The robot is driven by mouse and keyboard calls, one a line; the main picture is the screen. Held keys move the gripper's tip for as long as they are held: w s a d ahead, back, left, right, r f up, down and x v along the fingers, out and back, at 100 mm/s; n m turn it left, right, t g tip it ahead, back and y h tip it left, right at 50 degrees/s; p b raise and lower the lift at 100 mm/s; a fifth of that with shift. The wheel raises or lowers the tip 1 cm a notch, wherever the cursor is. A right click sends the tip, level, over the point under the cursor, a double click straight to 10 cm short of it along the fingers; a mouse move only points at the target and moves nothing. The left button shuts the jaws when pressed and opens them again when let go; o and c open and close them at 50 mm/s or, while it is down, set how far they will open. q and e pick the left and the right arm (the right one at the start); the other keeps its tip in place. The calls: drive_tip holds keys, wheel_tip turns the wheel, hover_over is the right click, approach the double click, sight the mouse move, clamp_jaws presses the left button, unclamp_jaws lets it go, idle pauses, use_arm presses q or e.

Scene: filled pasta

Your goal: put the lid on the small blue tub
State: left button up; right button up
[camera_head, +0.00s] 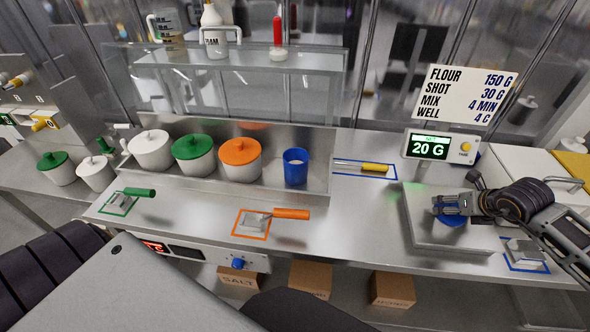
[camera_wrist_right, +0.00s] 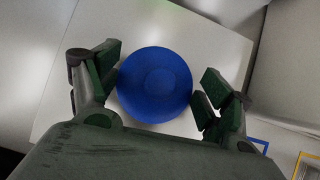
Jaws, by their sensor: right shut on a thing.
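The small blue tub (camera_head: 295,170) stands upright at the right end of the row of pots, its top open. The blue lid (camera_head: 453,219) is over the scale's plate at the right, partly hidden by my right gripper (camera_head: 450,206). In the right wrist view the lid (camera_wrist_right: 155,85) is a round blue disc with a raised middle, between the two green-padded fingers of that gripper (camera_wrist_right: 162,82), which is shut on it. I cannot tell whether the lid touches the plate. My left gripper is not in view.
The scale plate (camera_head: 425,230) has a display (camera_head: 428,147) behind it. White, green and orange lidded pots (camera_head: 240,165) stand left of the tub. A yellow-handled tool (camera_head: 372,168) lies just right of the tub. An orange-handled scoop (camera_head: 290,213) lies in front. The counter between tub and scale is mostly clear.

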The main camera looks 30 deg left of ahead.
drive_tip(key=shift+r, duration=0.15)
drive_tip(key=shift+r, duration=0.75)
drive_tip(key=shift+r+p, duration=0.3)
drive_tip(key=shift+r, duration=0.85)
drive_tip(key=shift+r+p, duration=0.35)
drive_tip(key=shift+r, duration=0.1)
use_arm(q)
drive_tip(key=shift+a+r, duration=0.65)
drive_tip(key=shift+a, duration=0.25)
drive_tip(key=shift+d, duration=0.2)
